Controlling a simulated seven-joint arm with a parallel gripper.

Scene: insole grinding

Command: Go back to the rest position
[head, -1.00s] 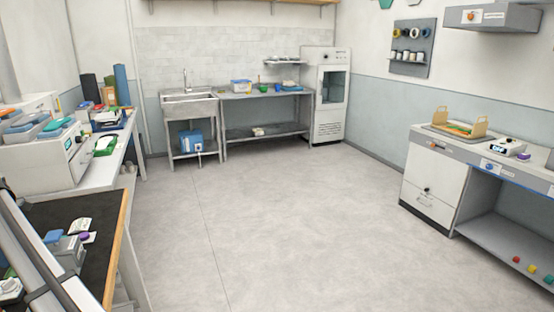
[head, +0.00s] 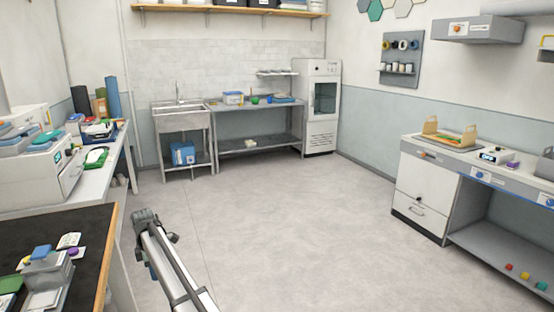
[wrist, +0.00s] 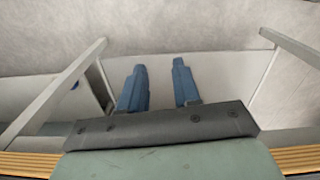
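My gripper (wrist: 159,64) shows in the wrist view as two blue fingers held apart, with nothing between them. Behind the fingers are the pale floor and a bench's wooden edge and pale legs. In the head view, my arm (head: 172,262) is raised over the floor, just right of the black-topped bench (head: 75,225). The gripper itself cannot be made out clearly there.
The bench at the lower left holds a small grey device (head: 48,275) and cards. A white bench with machines stands behind it. A sink (head: 181,112) and shelf table are at the back, with a workbench (head: 420,190) at right. The middle floor (head: 280,220) is clear.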

